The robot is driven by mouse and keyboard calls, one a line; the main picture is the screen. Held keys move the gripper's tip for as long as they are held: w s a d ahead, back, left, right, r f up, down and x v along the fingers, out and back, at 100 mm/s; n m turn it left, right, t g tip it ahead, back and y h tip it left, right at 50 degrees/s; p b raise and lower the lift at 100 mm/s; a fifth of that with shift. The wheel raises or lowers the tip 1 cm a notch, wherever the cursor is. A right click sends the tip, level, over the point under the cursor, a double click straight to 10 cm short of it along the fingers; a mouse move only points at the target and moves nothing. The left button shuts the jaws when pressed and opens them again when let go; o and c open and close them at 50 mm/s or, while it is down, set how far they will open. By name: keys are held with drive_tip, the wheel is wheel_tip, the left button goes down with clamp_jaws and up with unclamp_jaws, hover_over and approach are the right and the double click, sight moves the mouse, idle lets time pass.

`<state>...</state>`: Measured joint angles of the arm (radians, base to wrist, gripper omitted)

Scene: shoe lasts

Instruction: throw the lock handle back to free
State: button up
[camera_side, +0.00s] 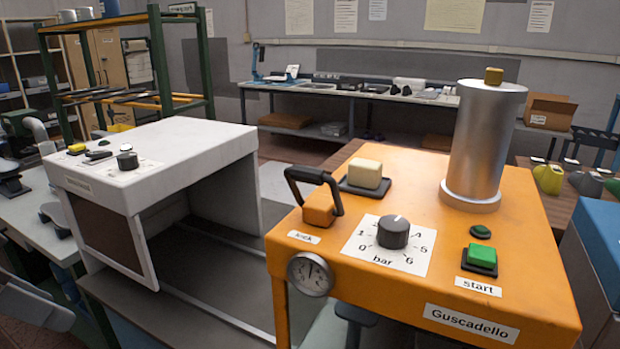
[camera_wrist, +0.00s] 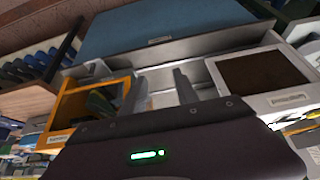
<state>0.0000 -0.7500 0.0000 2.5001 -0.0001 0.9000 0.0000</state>
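The lock handle (camera_side: 318,180) is a black bent bar on an orange block, on the left front of the orange machine (camera_side: 400,165). A small label that seems to read "lock" (camera_side: 304,237) sits in front of it. The bar arches over the block, with its grip at the upper left. My gripper (camera_wrist: 160,77) shows only in the wrist view, with its two grey fingers apart and nothing between them. It is away from the handle. The orange machine (camera_wrist: 58,138) is at the left there, and I cannot make out the handle on it.
The orange top also carries a cream button (camera_side: 366,173), a pressure dial (camera_side: 393,232), a green start button (camera_side: 480,257) and a tall metal cylinder (camera_side: 480,145). A round gauge (camera_side: 310,274) is on its front corner. A white machine (camera_side: 155,150) stands to the left.

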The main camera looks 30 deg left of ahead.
drive_tip(key=c, duration=0.3)
drive_tip(key=m, duration=0.2)
drive_tip(key=shift+w+a+m+y, duration=0.15)
drive_tip(key=shift+m+y, duration=0.15)
drive_tip(key=shift+m, duration=0.1)
drive_tip(key=c, duration=0.4)
drive_tip(key=w+m, duration=0.1)
drive_tip(key=m, duration=0.3)
drive_tip(key=w+r+m+t+y, duration=0.1)
drive_tip(key=m, duration=0.3)
drive_tip(key=w+m, duration=0.1)
drive_tip(key=m, duration=0.2)
drive_tip(key=shift+w+r+m+t+y, duration=0.15)
drive_tip(key=shift+r+m+t+y, duration=0.15)
drive_tip(key=shift+m+t, duration=0.1)
clamp_jaws()
drive_tip(key=w+d+r+m+t+h, duration=0.2)
drive_tip(key=d+r+m, duration=0.3)
drive_tip(key=m, duration=0.7)
drive_tip(key=w+d+r+m+t+h, duration=0.2)
drive_tip(key=w+d+r+m+t, duration=0.1)
drive_tip(key=d+m, duration=0.6)
drive_tip(key=r+m+t, duration=0.1)
drive_tip(key=m, duration=0.3)
drive_tip(key=shift+w+r+h, duration=0.35)
drive_tip(key=shift+r+h, duration=0.05)
